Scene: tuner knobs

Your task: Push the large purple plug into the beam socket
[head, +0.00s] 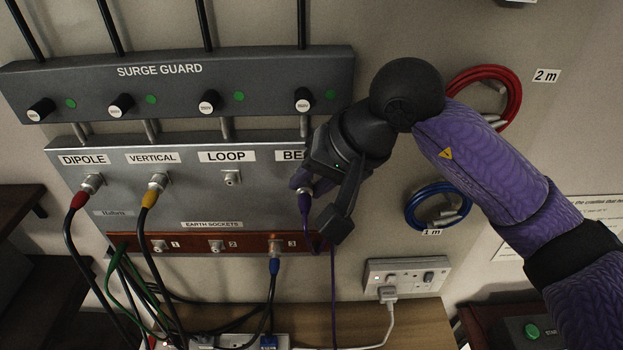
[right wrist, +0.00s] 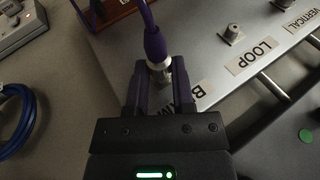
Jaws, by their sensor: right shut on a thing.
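The purple plug (head: 304,202) with its purple cable is at the beam socket, at the right end of the grey panel (head: 120,200). My right gripper (head: 318,205) is shut on the plug; its fingers partly hide the plug and the "BEAM" label. In the right wrist view the purple plug (right wrist: 154,45) has a silver collar between my fingers, in line with a silver socket (right wrist: 162,76). I cannot tell how deep the plug sits. My left gripper does not show.
The loop socket (head: 231,177) is empty. A red plug (head: 80,199) and a yellow plug (head: 150,198) sit in dipole and vertical. A blue plug (head: 274,266) is in an earth socket below. Coiled red (head: 514,100) and blue (head: 411,208) cables hang at right.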

